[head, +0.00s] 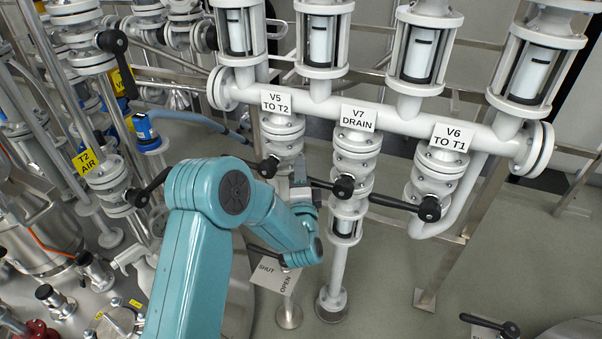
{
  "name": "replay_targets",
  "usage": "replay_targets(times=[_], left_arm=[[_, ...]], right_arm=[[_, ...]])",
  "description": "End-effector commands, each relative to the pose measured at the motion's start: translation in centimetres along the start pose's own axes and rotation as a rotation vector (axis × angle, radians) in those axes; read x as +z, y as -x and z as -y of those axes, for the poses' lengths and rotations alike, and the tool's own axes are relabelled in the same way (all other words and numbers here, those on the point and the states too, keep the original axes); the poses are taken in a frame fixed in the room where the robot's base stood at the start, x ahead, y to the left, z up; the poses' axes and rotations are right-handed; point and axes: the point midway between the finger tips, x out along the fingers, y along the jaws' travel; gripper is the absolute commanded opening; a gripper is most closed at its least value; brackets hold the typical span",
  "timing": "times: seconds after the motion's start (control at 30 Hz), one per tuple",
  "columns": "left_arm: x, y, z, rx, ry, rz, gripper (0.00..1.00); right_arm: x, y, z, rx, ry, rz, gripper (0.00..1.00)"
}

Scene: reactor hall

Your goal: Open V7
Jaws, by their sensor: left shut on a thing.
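The V7 valve (354,163) sits in the middle of three valves under a horizontal manifold, below its white label "V7 DRAIN" (357,118). Its black lever (323,184) runs to the left from a round black hub, crosswise to the vertical pipe. My left gripper (304,185) is at the left end of this lever and is shut on it. My teal forearm and wrist hide part of the gripper, so the fingertips are seen only in part. My right gripper is not in view.
Valve V5 (282,135) stands left of V7, with its lever partly behind my arm. Valve V6 (432,184) stands right, its lever (395,202) reaching left towards V7. A SHUT/OPEN plate (276,275) is below. Open floor (385,290) lies at lower right.

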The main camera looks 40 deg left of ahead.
Motion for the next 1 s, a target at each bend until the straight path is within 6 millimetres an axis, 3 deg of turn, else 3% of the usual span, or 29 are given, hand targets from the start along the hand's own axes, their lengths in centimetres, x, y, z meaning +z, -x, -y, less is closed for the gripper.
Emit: replay_targets(times=[0.57, 1.0], left_arm=[[-0.4, 1.2, -4.7, 0.151, 0.359, 0.077, 0.00], [-2.6, 2.9, -8.5, 0.313, 0.736, 0.157, 0.00]], right_arm=[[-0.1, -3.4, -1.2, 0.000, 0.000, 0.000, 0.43], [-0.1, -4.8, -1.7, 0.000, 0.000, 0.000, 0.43]])
